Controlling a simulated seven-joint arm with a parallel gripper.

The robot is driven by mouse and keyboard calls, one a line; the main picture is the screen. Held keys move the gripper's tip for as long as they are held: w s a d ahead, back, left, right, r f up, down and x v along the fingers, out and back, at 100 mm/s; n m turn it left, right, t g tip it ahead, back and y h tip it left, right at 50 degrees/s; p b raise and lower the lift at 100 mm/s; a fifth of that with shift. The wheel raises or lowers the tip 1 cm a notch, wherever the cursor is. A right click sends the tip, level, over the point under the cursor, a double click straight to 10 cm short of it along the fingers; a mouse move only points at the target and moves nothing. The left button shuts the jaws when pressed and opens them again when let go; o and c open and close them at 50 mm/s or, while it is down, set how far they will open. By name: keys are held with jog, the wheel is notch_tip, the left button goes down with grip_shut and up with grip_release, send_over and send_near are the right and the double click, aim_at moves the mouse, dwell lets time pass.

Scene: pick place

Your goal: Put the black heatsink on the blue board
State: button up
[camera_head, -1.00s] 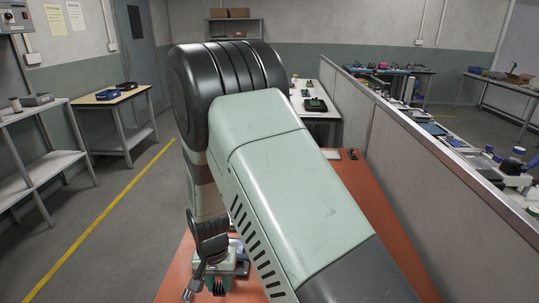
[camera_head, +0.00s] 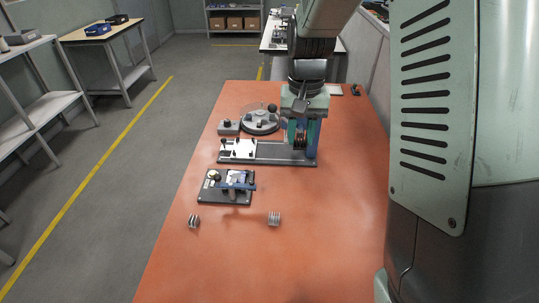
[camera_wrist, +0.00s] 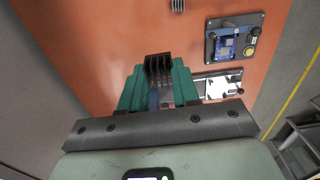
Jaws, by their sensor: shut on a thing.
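My gripper (camera_head: 301,142) hangs over the right part of the table's middle, its green fingers pointing down. In the wrist view the fingers (camera_wrist: 159,88) are shut on the black heatsink (camera_wrist: 158,64), whose fins show between the tips. The blue board (camera_head: 238,179) lies on a dark fixture (camera_head: 212,195) nearer the camera and to the left of my gripper. The board also shows in the wrist view (camera_wrist: 227,46), up and right of the fingers, apart from the heatsink.
A grey plate fixture (camera_head: 270,160) with a white panel (camera_head: 238,149) lies beside my gripper. A round grey device (camera_head: 260,121) stands behind it. Two silver finned blocks (camera_head: 193,221) (camera_head: 274,218) sit on the orange table (camera_head: 300,265), whose front is otherwise clear.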

jog(key=w+d+r, duration=0.2)
jog(key=d+r, duration=0.1)
jog(key=r, duration=0.1)
jog(key=w+a+f, duration=0.8)
jog(key=a+f, duration=0.2)
jog(key=a, duration=0.3)
jog(key=shift+w+a+f, duration=0.25)
jog(key=shift+a+f, duration=1.2)
jog(key=shift+f, duration=1.15)
jog(key=shift+w+a+f, duration=0.3)
jog(key=shift+a+f, duration=1.2)
jog(key=shift+f, duration=1.15)
jog(key=shift+w+a+f, duration=0.25)
jog(key=shift+a+f, duration=1.2)
jog(key=shift+f, duration=1.15)
jog(key=shift+f, duration=0.8)
jog(key=o, duration=1)
